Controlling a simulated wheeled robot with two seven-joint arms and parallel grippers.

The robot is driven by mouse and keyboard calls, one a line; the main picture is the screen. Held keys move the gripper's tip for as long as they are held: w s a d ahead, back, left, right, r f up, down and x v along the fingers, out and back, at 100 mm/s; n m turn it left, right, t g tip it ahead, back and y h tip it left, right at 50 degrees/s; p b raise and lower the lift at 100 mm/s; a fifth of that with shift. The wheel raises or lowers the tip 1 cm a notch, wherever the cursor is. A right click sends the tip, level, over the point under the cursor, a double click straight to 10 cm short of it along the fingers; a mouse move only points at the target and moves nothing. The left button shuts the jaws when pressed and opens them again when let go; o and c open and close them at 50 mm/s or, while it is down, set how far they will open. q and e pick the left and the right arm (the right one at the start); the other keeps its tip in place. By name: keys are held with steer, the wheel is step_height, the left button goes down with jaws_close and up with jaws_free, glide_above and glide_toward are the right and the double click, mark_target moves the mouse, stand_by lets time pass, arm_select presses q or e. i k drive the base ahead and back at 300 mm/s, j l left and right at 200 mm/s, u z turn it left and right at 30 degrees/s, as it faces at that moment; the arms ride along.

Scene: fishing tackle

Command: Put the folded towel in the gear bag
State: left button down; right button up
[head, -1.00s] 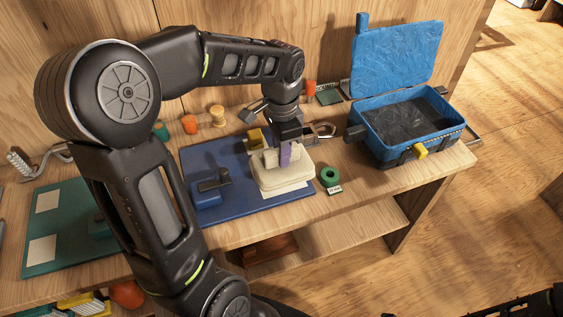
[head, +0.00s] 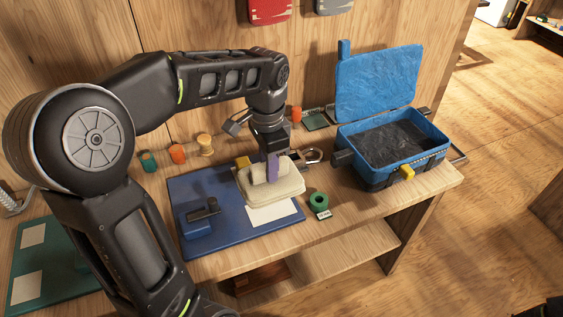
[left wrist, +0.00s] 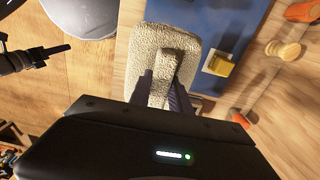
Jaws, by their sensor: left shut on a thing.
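The folded towel (head: 285,187) is cream and thick, with a raised fold on top. My left gripper (head: 271,172) is shut on that fold from above and holds the towel a little above the blue mat. The left wrist view shows the towel (left wrist: 150,55) between the two fingers (left wrist: 162,82). The gear bag (head: 378,175) is a blue box to the right, with its lid (head: 375,82) standing open and a dark, empty-looking interior. My right gripper is not clearly seen; only a dark part shows in the bottom right corner.
The blue mat (head: 225,235) bears a white sheet (head: 272,213) and a blue block-like tool (head: 197,218). A green ring (head: 318,201) with a small label lies between mat and bag. A metal carabiner (head: 313,156), spools and a padlock (head: 236,126) lie behind. A yellow latch (head: 407,173) fronts the bag.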

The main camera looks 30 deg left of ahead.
mark_target(373, 160)
steer(key=i+l, duration=0.4)
steer(key=i, duration=0.15)
steer(key=i+l, duration=0.4)
steer(key=i, duration=0.1)
